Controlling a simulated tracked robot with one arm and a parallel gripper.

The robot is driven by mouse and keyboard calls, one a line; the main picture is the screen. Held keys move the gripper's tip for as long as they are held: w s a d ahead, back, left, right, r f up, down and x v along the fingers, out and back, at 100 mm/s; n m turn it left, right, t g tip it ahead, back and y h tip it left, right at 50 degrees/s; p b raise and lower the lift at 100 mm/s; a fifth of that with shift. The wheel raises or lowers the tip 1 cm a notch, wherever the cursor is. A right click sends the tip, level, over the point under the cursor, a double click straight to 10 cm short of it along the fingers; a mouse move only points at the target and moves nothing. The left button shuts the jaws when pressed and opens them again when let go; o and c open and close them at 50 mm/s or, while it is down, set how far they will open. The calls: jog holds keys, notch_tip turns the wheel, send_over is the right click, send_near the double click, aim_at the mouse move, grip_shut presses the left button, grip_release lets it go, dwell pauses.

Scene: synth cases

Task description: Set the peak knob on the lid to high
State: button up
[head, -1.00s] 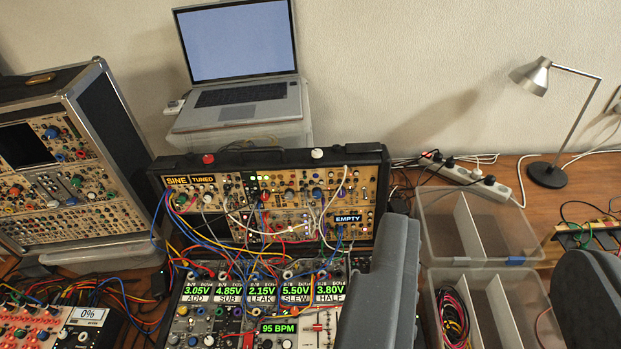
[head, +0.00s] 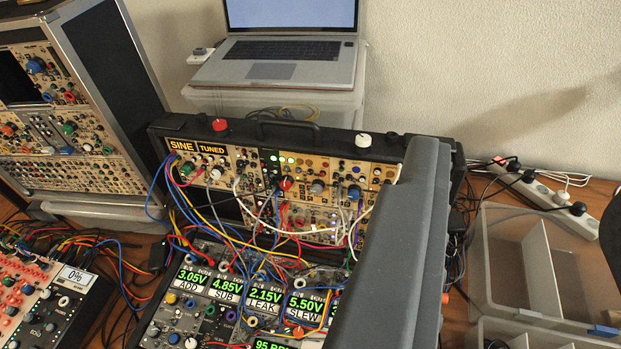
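The upright lid (head: 335,143) of the patched synth case stands in the middle, with a handle on its top edge. A red knob (head: 221,125) sits on that edge at left and a white knob (head: 363,140) at right, with small dark knobs near them. I can read no peak or high marking, so I cannot tell which knob is peak. Nothing is between the fingers except background.
A laptop (head: 290,62) stands on a clear plastic box behind the lid. A tall synth case (head: 135,60) is at left. Patch cables (head: 270,225) hang over the front panels. A power strip (head: 545,195) and a divided clear bin (head: 520,310) are at right.

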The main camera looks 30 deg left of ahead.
jog(key=w+a+f+y, duration=0.1)
jog(key=w+a+f, duration=0.4)
jog(key=f, duration=0.4)
jog(key=n+t+y+b, duration=0.1)
jog(key=n+t+y, duration=0.1)
send_near(316, 192)
jog(key=x, duration=0.6)
jog(key=shift+r+b, duration=0.15)
jog(key=shift+b, duration=0.25)
jog(key=shift+w+a, duration=0.2)
jog(key=shift+w, duration=0.45)
jog(key=shift+w+a, duration=0.1)
jog(key=shift+w, duration=0.45)
grip_shut()
